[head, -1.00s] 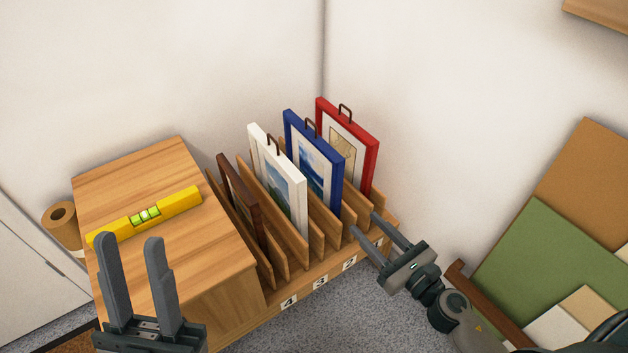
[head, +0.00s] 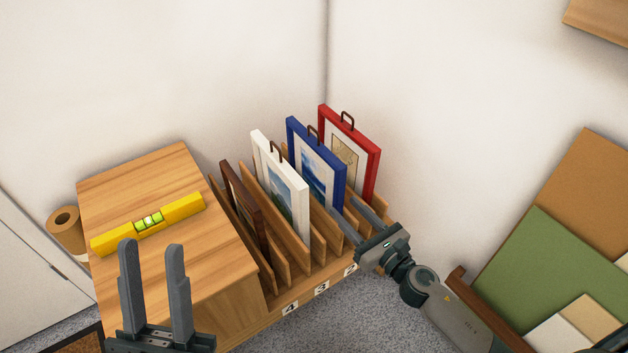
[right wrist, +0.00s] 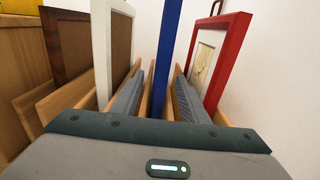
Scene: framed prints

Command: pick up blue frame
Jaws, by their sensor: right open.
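The blue frame (head: 318,166) stands upright in a slot of the wooden rack, between the white frame and the red frame, with a dark handle on top. In the right wrist view its blue edge (right wrist: 167,60) runs up the middle, between my fingers. My right gripper (head: 350,218) is open at the front of the rack, one finger on each side of the blue frame's near edge; contact is not visible. My left gripper (head: 150,285) is open and empty in front of the wooden cabinet.
Wooden dividers (head: 283,262) separate the slots. A yellow level (head: 180,210) lies on the cabinet (head: 150,172). Boards (head: 540,260) lean at the right.

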